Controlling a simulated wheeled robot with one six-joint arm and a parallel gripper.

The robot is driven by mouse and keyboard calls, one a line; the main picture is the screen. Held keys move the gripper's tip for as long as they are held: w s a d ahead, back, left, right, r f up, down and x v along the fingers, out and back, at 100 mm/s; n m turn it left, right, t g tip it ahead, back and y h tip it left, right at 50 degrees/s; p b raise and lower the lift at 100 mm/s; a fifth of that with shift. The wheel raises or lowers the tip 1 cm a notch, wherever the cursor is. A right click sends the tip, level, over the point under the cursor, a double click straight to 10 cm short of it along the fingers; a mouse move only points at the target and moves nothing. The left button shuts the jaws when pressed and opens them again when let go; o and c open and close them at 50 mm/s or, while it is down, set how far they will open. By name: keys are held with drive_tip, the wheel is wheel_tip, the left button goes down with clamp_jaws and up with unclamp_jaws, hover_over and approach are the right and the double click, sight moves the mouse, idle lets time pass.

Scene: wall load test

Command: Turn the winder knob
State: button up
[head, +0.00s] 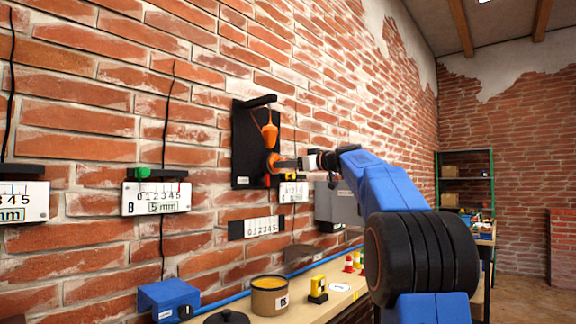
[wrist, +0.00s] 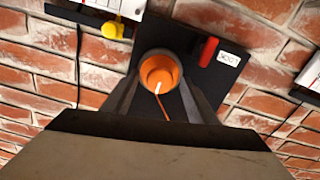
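The orange winder knob (wrist: 158,70) is on a black wall board (wrist: 222,78) in the wrist view, with a white mark on its face and an orange cord running down from it. My gripper (wrist: 160,80) has one dark finger on each side of the knob, and both fingertips appear to touch its rim. In the head view the knob (head: 272,161) is at the lower right of the black board (head: 243,140), with my gripper (head: 278,164) at it. An orange pear-shaped weight (head: 270,133) hangs above the knob from a black bracket.
A red lever (wrist: 207,51) and a white label (wrist: 228,58) are close to the knob. A yellow knob (wrist: 114,29) is farther off. White scale plates (head: 157,199) hang on the brick wall.

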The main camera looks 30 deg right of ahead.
drive_tip(key=shift+s, duration=0.15)
drive_tip(key=v, duration=1.7)
drive_tip(key=s+a+f+m+g+h, duration=0.15)
drive_tip(key=s+a+f+g, duration=0.3)
drive_tip(key=a+f, duration=0.8)
drive_tip(key=s+a+f+m+g, duration=0.3)
drive_tip(key=s+a+f, duration=0.3)
drive_tip(key=a+f, duration=0.7)
drive_tip(key=s+a+f+g+h, duration=0.1)
drive_tip(key=s+f+g+h, duration=0.1)
drive_tip(key=s+f, duration=1)
drive_tip(key=s+a+f+m+g+h, duration=0.1)
drive_tip(key=s+a+f+g+h, duration=0.1)
drive_tip(key=s+f, duration=1)
wheel_tip(320, 180, down, 7)
drive_tip(key=shift+g+h, duration=0.35)
